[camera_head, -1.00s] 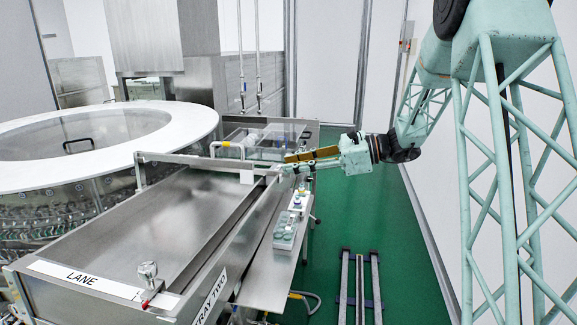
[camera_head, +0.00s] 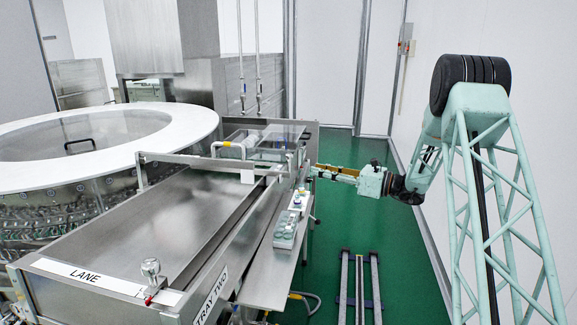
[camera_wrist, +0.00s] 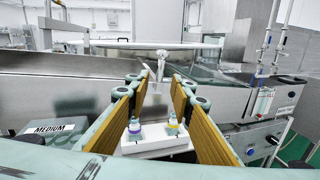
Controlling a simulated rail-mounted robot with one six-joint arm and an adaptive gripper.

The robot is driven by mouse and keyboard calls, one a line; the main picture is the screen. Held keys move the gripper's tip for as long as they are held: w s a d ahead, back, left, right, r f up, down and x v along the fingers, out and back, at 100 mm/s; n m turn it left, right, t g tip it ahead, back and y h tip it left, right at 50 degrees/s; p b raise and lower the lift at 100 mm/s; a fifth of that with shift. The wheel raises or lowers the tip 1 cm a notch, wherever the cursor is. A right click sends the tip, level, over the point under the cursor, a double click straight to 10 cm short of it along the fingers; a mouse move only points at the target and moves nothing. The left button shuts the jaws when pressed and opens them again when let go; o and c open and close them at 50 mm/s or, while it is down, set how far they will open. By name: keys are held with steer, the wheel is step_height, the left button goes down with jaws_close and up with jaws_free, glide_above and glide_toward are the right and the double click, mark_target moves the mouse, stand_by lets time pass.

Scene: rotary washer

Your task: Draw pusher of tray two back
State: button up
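Tray two (camera_head: 150,225) is a long steel tray with "LANE" and "TRAY TWO" labels. The pusher (camera_head: 195,161) appears to be the metal crossbar spanning the tray near its far end, with a small white plate hanging from it. My gripper (camera_head: 314,170) is beside the tray's right side, apart from the crossbar. In the wrist view my gripper (camera_wrist: 158,92) is open, its gold-padded fingers spread with nothing clasped. An upright metal handle (camera_wrist: 161,66) shows beyond the fingertips, between them; whether it belongs to the pusher is unclear. The crossbar's right end is partly hidden in the head view.
A white block with two small vials (camera_wrist: 155,136) sits below and between my fingers in the wrist view. The round white-rimmed washer (camera_head: 190,118) is left.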

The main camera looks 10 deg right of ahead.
mark_target(288, 171)
steer(key=shift+w, duration=0.1)
stand_by(0.4)
steer(key=shift+b+x, duration=0.65)
steer(key=shift+x, duration=6.15)
steer(key=shift+c, duration=0.2)
jaws_close()
